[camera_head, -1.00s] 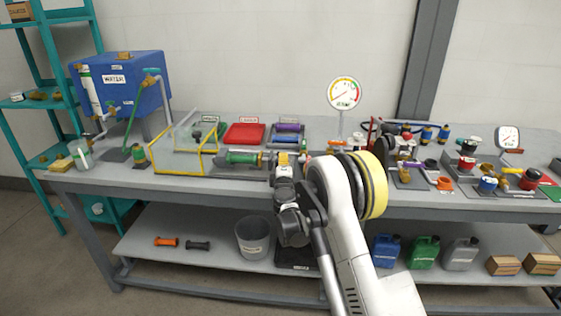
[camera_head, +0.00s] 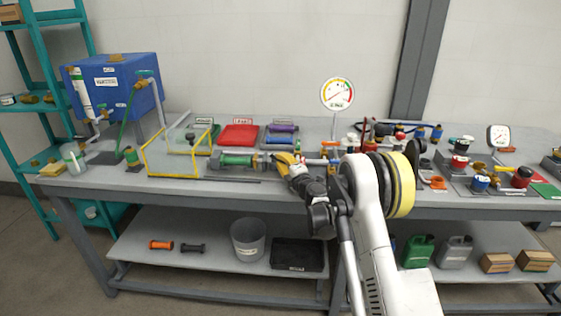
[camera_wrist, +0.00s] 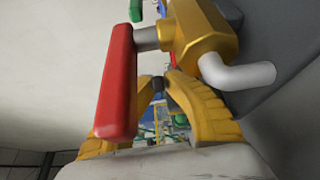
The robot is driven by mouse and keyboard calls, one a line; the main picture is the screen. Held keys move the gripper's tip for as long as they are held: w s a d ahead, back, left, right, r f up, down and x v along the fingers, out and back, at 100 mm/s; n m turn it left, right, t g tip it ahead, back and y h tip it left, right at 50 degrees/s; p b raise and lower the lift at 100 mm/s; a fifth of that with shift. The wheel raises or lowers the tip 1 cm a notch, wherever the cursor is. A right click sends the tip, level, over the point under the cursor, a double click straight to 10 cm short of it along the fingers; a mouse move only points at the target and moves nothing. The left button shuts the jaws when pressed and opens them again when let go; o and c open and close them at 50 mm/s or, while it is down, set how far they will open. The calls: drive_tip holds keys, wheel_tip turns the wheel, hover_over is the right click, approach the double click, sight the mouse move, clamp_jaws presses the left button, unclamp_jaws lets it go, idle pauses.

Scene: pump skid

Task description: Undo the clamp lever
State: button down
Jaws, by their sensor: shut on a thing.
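My gripper (camera_head: 284,157) has yellow fingers and reaches over the bench beside the end of the green cylinder (camera_head: 237,160). In the wrist view, the curved fingers of my gripper (camera_wrist: 162,84) meet at their tips around a small dark piece, which I take for part of the clamp lever; most of it is hidden. A red handle (camera_wrist: 117,85) on a grey stem lies close to the camera, overlapping the left finger. Its yellow body (camera_wrist: 203,35) with a bent grey pipe (camera_wrist: 238,73) is just above the right finger.
A yellow frame (camera_head: 170,174) stands left of the green cylinder, with a red tray (camera_head: 239,135) behind. A round gauge (camera_head: 337,95) rises behind my gripper. Fittings crowd the bench at right. A bucket (camera_head: 248,238) and black tray (camera_head: 298,255) are on the lower shelf.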

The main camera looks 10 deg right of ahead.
drive_tip(key=c, duration=1.7)
unclamp_jaws()
drive_tip(key=v, duration=1.2)
